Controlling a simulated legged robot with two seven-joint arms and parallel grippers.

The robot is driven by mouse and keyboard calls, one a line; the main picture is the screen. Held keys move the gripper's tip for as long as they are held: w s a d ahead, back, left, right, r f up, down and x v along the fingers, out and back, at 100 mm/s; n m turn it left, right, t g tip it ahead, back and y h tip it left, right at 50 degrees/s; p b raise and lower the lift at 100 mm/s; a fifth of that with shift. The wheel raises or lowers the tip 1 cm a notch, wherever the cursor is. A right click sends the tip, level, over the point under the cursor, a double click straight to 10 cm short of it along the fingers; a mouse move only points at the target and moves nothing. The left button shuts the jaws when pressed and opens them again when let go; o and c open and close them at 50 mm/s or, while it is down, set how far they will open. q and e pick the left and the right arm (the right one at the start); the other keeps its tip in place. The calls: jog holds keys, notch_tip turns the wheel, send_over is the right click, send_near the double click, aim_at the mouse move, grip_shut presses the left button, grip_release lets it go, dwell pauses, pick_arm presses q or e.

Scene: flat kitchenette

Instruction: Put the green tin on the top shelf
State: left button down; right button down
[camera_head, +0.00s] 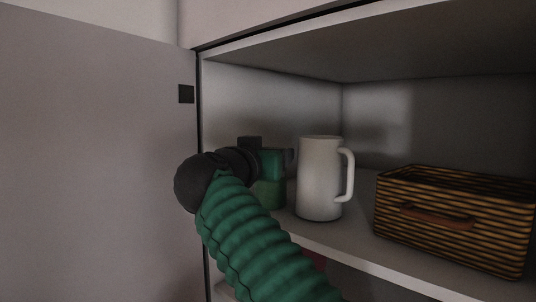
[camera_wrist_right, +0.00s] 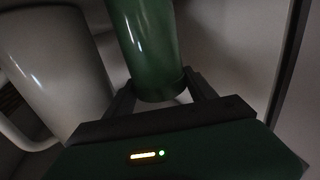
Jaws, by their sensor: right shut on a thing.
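The green tin (camera_head: 269,193) is at the left end of the upper visible shelf (camera_head: 350,246), partly hidden behind my right arm and gripper. My right gripper (camera_head: 262,158) reaches in at the left of the cabinet opening. In the right wrist view the green tin (camera_wrist_right: 151,48) is upright between the two dark fingers of my right gripper (camera_wrist_right: 160,92), which is shut on it. I cannot tell whether the tin's base touches the shelf. My left gripper is not in view.
A white pitcher (camera_head: 318,180) stands close to the right of the tin, and it also fills the left of the wrist view (camera_wrist_right: 62,62). A striped woven basket (camera_head: 455,222) sits further right. The cabinet's side edge and a grey door panel (camera_head: 90,160) are close on the left.

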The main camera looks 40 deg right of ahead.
jog(key=c, duration=0.6)
grip_release()
jog(key=shift+w+d+f, duration=0.15)
jog(key=shift+w+d, duration=0.05)
jog(key=o, duration=0.3)
jog(key=shift+d, duration=0.15)
jog(key=shift+s+a+r, duration=0.25)
jog(key=shift+a+r, duration=0.05)
jog(key=shift+a, duration=0.2)
pick_arm(q)
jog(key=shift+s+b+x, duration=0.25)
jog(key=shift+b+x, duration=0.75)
jog(key=shift+b, duration=0.05)
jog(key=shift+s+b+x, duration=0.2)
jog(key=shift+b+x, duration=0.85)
pick_arm(e)
jog(key=v, duration=1.2)
